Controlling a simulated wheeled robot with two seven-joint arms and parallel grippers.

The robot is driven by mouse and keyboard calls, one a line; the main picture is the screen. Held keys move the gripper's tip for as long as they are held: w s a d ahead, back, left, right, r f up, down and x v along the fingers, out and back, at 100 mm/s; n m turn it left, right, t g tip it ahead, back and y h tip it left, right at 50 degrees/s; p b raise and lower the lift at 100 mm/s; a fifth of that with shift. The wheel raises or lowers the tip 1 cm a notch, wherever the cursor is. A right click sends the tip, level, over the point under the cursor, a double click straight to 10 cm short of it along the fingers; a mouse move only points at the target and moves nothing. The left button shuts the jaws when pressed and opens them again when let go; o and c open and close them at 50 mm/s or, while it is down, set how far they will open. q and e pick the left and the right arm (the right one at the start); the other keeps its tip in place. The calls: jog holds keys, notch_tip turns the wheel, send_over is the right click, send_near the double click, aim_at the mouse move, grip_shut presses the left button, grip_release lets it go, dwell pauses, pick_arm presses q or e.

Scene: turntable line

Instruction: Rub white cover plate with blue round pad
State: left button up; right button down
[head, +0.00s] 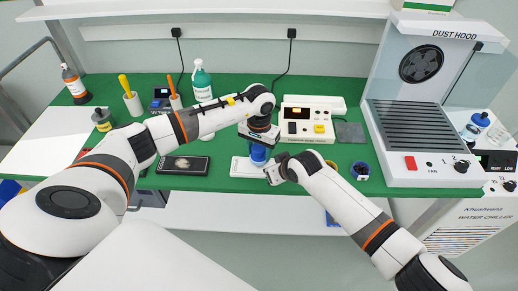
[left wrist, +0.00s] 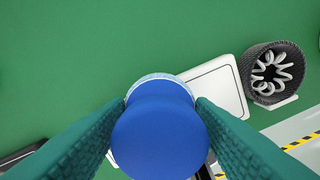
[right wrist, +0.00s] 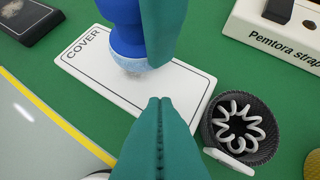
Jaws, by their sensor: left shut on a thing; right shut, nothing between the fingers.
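The white cover plate (head: 245,167) lies flat on the green bench. It shows more fully in the right wrist view (right wrist: 184,90), with "COVER" printed along its edge. The blue round pad (left wrist: 160,135) is held in my left gripper (head: 258,146), whose teal fingers are shut on it from both sides. In the right wrist view the pad (right wrist: 125,30) stands upright over the plate, its pale lower rim at or very near the surface. I cannot tell whether it touches. My right gripper (right wrist: 160,104) is shut and empty, its tips low over the plate's near edge, beside the pad.
A black round holder with a white insert (right wrist: 240,130) stands close to the plate's right end. A dark framed tray (head: 183,165) lies to the left. The Pemtora device (head: 307,120) stands behind, and the dust hood (head: 420,100) fills the right.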

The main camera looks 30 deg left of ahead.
pick_arm(q)
jog(key=shift+f, duration=0.45)
dwell(0.8)
jog(key=shift+s, duration=0.1)
